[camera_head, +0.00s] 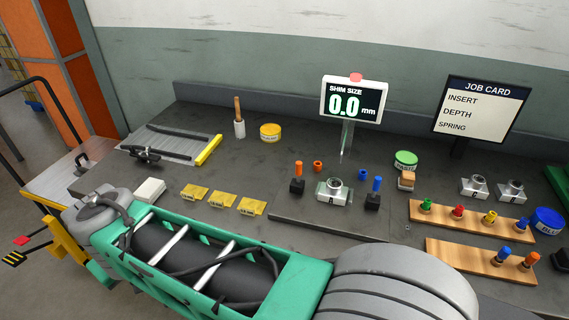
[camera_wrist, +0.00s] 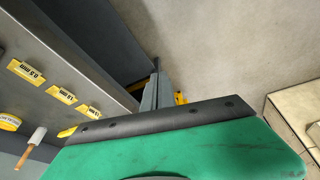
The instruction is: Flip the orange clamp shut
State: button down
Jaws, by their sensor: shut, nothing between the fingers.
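The orange clamp (camera_head: 298,177) stands on the bench left of a metal part (camera_head: 333,191). It has a black base, and its orange handle points up. A similar clamp with a blue handle (camera_head: 375,187) stands on the right of the metal part. My gripper (camera_wrist: 156,78) shows in the wrist view as narrow grey fingers, shut and empty, past the bench's front edge and over the floor. It is well away from the orange clamp, which does not show in the wrist view. In the head view I cannot clearly make out the fingertips.
My arm fills the lower foreground of the head view. Yellow shim tags (camera_head: 223,200) and a white block (camera_head: 150,190) lie left of the clamp. An orange peg (camera_head: 318,167) is behind it. The shim display (camera_head: 351,101) stands behind; wooden peg racks (camera_head: 470,225) are right.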

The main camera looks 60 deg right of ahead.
aim_at(299, 172)
jog(key=w+d+r+m+g+h, duration=0.1)
jog(key=d+r+m+g+h, duration=0.2)
jog(key=d, duration=1)
jog(key=w+d+r+m+h, duration=0.2)
jog(key=d+r+m, duration=0.25)
jog(key=d, duration=0.85)
jog(key=s+d+r+m+g, duration=0.1)
jog(key=s+d+m+g, duration=0.3)
jog(key=s+d, duration=0.5)
jog(key=shift+d+r+m, duration=0.2)
jog(key=shift+d+m, duration=0.85)
jog(key=shift+m, duration=0.2)
jog(key=s+d+f+b, duration=0.2)
jog(key=s+d+f, duration=0.4)
jog(key=f, duration=0.2)
jog(key=shift+s+d+b, duration=0.25)
jog(key=shift+s+b, duration=0.05)
jog(key=shift+s, duration=0.05)
jog(key=shift+b, duration=0.3)
